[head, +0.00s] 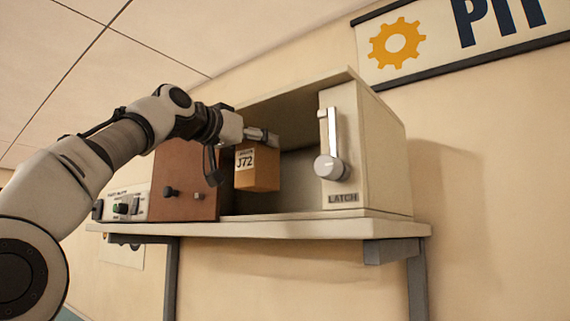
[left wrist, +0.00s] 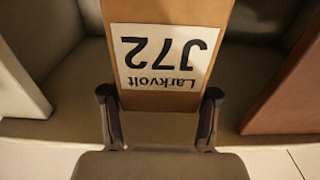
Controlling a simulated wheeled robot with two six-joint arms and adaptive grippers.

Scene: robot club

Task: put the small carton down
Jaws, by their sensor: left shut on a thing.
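The small carton (head: 262,172) is brown, with a white label reading J72. My left gripper (head: 262,138) is shut on its upper part and holds it at the front opening of a cream cabinet (head: 385,150). The carton hangs above the shelf, its underside apart from the surface. In the left wrist view the carton (left wrist: 165,85) sits between the two fingers of my left gripper (left wrist: 160,118), its label upside down. The carton's far side is hidden. My right gripper is in neither view.
The cabinet stands on a wall shelf (head: 260,229). A brown door panel (head: 186,182) with dark knobs is left of the opening, and a lever marked LATCH (head: 331,165) is right of it. A small control box (head: 127,204) stands at the shelf's left end.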

